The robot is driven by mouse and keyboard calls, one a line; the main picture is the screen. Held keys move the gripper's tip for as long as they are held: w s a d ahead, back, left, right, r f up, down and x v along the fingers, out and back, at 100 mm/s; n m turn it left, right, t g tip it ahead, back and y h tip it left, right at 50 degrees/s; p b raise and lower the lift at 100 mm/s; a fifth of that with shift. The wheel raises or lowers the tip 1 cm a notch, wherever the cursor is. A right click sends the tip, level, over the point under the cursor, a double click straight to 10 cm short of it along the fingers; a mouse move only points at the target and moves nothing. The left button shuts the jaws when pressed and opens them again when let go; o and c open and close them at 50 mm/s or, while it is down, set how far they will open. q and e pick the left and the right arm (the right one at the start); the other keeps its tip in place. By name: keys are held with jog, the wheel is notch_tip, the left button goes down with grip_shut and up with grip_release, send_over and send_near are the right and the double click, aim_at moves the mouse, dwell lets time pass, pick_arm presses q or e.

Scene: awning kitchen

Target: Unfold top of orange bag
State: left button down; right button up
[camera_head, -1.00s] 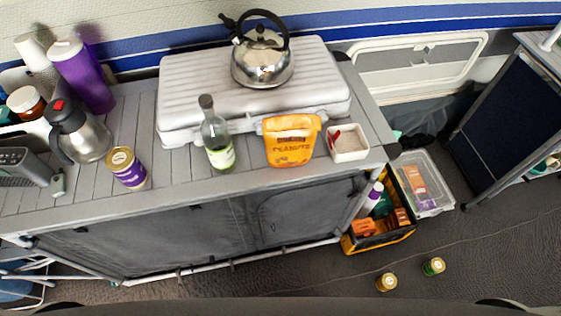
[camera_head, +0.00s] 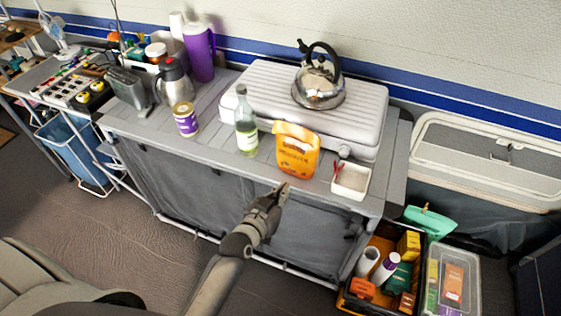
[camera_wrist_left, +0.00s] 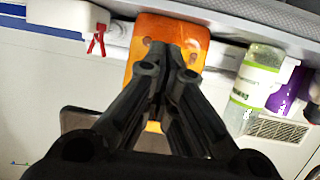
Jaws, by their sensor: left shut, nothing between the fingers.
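The orange peanut bag (camera_head: 297,153) stands upright on the grey counter (camera_head: 215,172), just in front of the silver case. The exact state of its top edge is too small to tell. My left gripper (camera_head: 282,189) is shut and empty at the counter's front edge, a little in front of and below the bag. In the left wrist view the bag (camera_wrist_left: 146,48) lies straight beyond the dark shut fingers (camera_wrist_left: 173,60), which cover part of it. My right gripper is not in view.
A glass bottle (camera_head: 245,128) stands left of the bag, and a white tray (camera_head: 350,182) with a red item stands right. Behind are the silver case (camera_head: 262,88) and a kettle (camera_head: 319,85). A filled crate (camera_head: 343,303) sits on the floor at lower right.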

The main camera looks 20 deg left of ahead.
aim_at(296, 132)
pick_arm(q)
notch_tip(296, 132, up, 10)
jog(key=w+a+t, duration=0.2)
jog(key=w+d+b, duration=0.1)
jog(key=w+b, duration=0.1)
jog(key=w, duration=0.5)
jog(key=shift+w+d+f, duration=0.2)
jog(key=shift+w+f, duration=0.1)
jog(key=shift+w, duration=0.05)
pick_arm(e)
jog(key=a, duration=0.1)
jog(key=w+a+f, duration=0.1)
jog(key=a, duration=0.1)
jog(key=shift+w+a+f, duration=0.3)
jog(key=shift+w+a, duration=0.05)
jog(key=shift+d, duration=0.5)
pick_arm(q)
jog(key=shift+s, duration=0.1)
jog(key=shift+s+a+p, duration=0.1)
jog(key=shift+s+p, duration=0.4)
jog(key=shift+s, duration=0.45)
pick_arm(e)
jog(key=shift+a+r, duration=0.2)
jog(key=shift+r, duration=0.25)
